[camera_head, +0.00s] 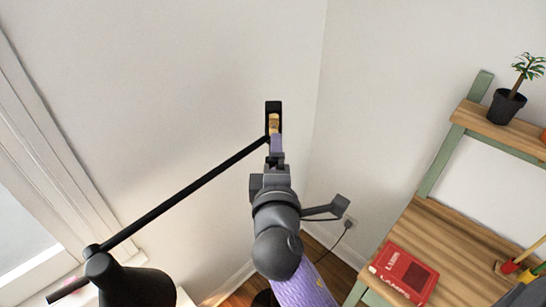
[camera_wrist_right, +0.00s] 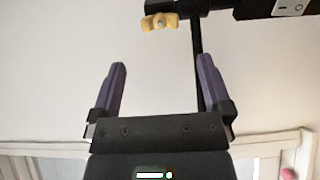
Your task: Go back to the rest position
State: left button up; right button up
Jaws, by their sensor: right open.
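My right gripper (camera_head: 276,143) reaches up from the bottom centre of the head view. In the right wrist view its two purple fingers (camera_wrist_right: 161,62) stand wide apart, with nothing between them. A black lamp (camera_head: 190,192) has a long thin arm that rises from its shade at lower left to a black bracket with a small yellowish knob (camera_head: 273,122). In the head view the gripper overlaps the lower part of this bracket. In the wrist view the knob (camera_wrist_right: 160,22) lies beyond the fingertips, apart from them. My left gripper is not in view.
A wooden desk (camera_head: 425,228) with green framing stands at right, bearing a red book (camera_head: 404,272) and, on its upper shelf, a potted plant (camera_head: 507,104). A white-framed window (camera_head: 38,130) is at left. A wall socket (camera_head: 349,222) is low behind my arm. Bare wall surrounds the gripper.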

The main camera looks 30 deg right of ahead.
jog(key=s+a+f+m+g+y, duration=0.3)
jog(key=s+f+m+g+y, duration=0.6)
jog(key=s+f, duration=0.95)
jog(key=s+f+g+b, duration=0.2)
jog(key=f+b, duration=0.2)
jog(key=f, duration=0.6)
jog(key=s+f+m+g+h+b, duration=0.15)
jog(key=f+b, duration=0.25)
jog(key=f, duration=0.6)
jog(key=s+f+g+b, duration=0.15)
jog(key=f+b, duration=0.25)
jog(key=f, duration=0.7)
jog(key=s+d+f+g+b, duration=0.1)
jog(key=s+d+f+b, duration=0.1)
jog(key=s+f+b, duration=0.5)
jog(key=s+f, duration=0.5)
jog(key=f, duration=0.5)
jog(key=shift+s+d+g, duration=0.25)
jog(key=shift+s+g, duration=0.05)
jog(key=shift+s, duration=0.05)
